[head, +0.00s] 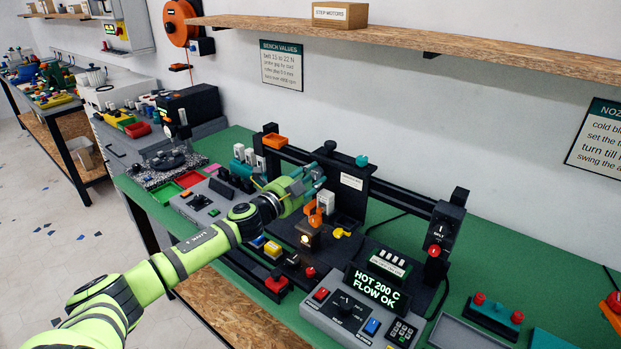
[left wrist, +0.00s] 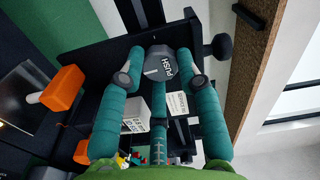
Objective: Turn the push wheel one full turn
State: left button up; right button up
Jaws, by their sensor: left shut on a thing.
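The push wheel (left wrist: 163,64) is a grey, many-sided knob with the word PUSH on its face, in the upper middle of the left wrist view. My left gripper (left wrist: 161,80) has its teal fingers around it and is shut on it. In the head view my left gripper (head: 313,182) reaches the dark upright machine on the bench. The wheel is mostly hidden there behind the fingers. My right gripper is not in view.
A control box (head: 358,314) with a lit display reading HOT 200 C FLOW OK stands in front. Orange parts (head: 315,214) sit close below the gripper. A dark rail (head: 410,205) runs behind, and a wooden shelf (head: 450,42) hangs above.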

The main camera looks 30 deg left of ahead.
pick_arm(q)
jog(key=m, duration=0.5)
jog(key=shift+r+m, duration=0.1)
jog(key=shift+m, duration=0.3)
jog(key=m, duration=0.5)
jog(key=shift+m, duration=0.3)
jog(key=shift+f, duration=0.2)
jog(key=o, duration=1.1)
jog(key=shift+d, duration=0.1)
jog(key=shift+o, duration=0.2)
jog(key=shift+s, duration=0.1)
jog(key=s+a, duration=0.1)
jog(key=s, duration=1)
jog(key=shift+s, duration=0.35)
